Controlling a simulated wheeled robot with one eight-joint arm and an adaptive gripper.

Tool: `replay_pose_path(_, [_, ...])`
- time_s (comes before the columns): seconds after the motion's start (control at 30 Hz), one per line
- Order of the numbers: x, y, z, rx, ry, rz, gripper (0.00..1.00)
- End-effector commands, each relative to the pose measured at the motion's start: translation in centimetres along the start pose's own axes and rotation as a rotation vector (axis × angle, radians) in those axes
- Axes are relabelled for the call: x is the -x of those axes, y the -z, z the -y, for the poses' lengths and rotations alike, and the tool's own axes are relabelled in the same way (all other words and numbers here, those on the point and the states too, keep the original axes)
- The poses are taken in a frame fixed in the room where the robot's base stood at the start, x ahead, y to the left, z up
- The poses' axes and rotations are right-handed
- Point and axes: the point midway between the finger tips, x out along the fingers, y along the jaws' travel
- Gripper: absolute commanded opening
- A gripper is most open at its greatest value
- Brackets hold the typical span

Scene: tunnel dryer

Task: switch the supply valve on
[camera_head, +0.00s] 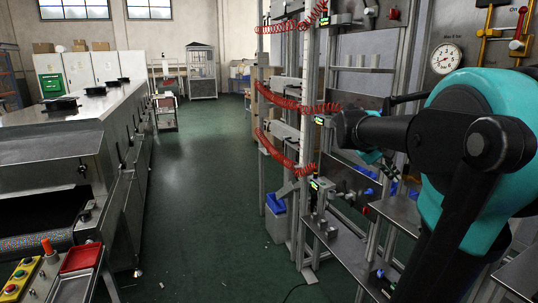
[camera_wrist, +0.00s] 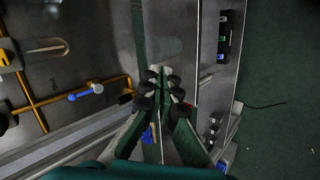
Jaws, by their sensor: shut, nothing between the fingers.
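In the head view, a valve with a red part (camera_head: 516,45) sits on yellow pipes at the top right, close to an "On" label. My arm covers the area below it. In the wrist view, yellow pipework (camera_wrist: 37,112) runs along the panel at left. A blue-and-white handle (camera_wrist: 85,92) sits at this pipework, lying roughly along one pipe. I cannot tell which valve is the supply valve, or its setting. My gripper (camera_wrist: 160,73) is shut and empty, right of the blue handle and apart from it.
A pressure gauge (camera_head: 445,58) is on the panel beside the pipes. Red coiled hoses (camera_head: 285,96) hang on the rack at centre. A long metal machine (camera_head: 75,130) stands at left. The green floor (camera_head: 205,160) between them is clear.

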Motion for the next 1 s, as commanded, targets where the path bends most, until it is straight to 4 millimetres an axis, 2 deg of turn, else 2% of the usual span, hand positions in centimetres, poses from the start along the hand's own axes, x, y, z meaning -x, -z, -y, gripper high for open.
replay_pose_path(0.03, [-1.1, -1.2, 3.2, -0.009, 0.058, -0.021, 0.0])
replay_pose_path(0.1, [-2.3, -2.7, 7.7, -0.026, 0.148, -0.054, 0.0])
replay_pose_path(0.3, [-4.6, -8.2, 20.1, -0.086, 0.411, -0.141, 0.0])
replay_pose_path(0.4, [-5.0, -11.3, 25.5, -0.119, 0.536, -0.178, 0.0])
replay_pose_path(0.5, [-4.9, -13.9, 29.6, -0.149, 0.638, -0.206, 0.0])
replay_pose_path(0.6, [-4.7, -15.8, 32.2, -0.173, 0.709, -0.225, 0.0])
replay_pose_path(0.7, [-4.6, -16.8, 33.5, -0.185, 0.746, -0.233, 0.0])
replay_pose_path(1.0, [-4.5, -17.0, 33.8, -0.189, 0.756, -0.235, 0.0])
